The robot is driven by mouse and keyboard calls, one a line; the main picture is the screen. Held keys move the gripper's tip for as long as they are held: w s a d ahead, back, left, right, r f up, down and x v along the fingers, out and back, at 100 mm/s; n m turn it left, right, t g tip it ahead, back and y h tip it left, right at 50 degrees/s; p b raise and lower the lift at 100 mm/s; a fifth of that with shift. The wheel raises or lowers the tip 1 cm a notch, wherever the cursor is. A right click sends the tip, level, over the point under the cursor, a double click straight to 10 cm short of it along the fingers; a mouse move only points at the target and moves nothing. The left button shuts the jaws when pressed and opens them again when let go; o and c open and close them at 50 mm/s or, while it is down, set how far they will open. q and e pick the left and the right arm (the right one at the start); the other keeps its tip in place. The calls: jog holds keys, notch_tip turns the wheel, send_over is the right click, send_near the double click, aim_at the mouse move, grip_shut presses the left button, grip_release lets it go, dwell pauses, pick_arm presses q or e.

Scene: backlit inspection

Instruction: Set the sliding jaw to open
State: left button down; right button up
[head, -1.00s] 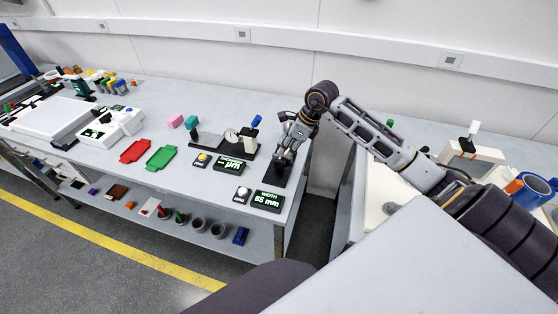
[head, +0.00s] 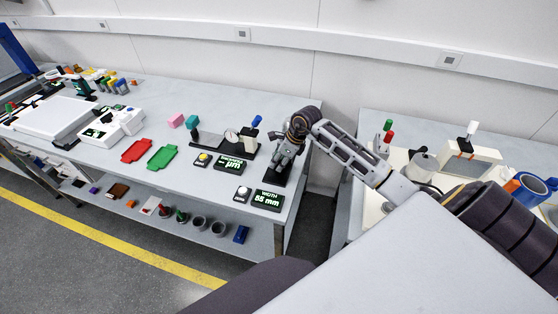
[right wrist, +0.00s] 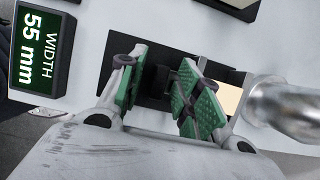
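The black measuring device with the sliding jaw (head: 277,174) stands at the right end of the left bench, mostly covered by my right gripper (head: 284,158) in the head view. In the right wrist view, my right gripper (right wrist: 158,88) is open, its two green-padded fingers apart. Dark parts of the device (right wrist: 154,80) show between and behind the fingers; I cannot tell whether a finger touches the jaw. The width display (right wrist: 40,50) beside it reads 55 mm; it also shows in the head view (head: 267,200). My left gripper is not in view.
Red (head: 137,150) and green (head: 162,158) trays lie beyond. A gap separates this bench from the right one.

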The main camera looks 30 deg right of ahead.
jog(key=shift+c, duration=0.4)
grip_shut()
jog(key=shift+s+a+f, duration=0.15)
jog(key=shift+s+a, duration=1.3)
jog(key=shift+a, duration=0.25)
jog(key=shift+o, duration=0.4)
grip_release()
jog(key=shift+s, duration=0.1)
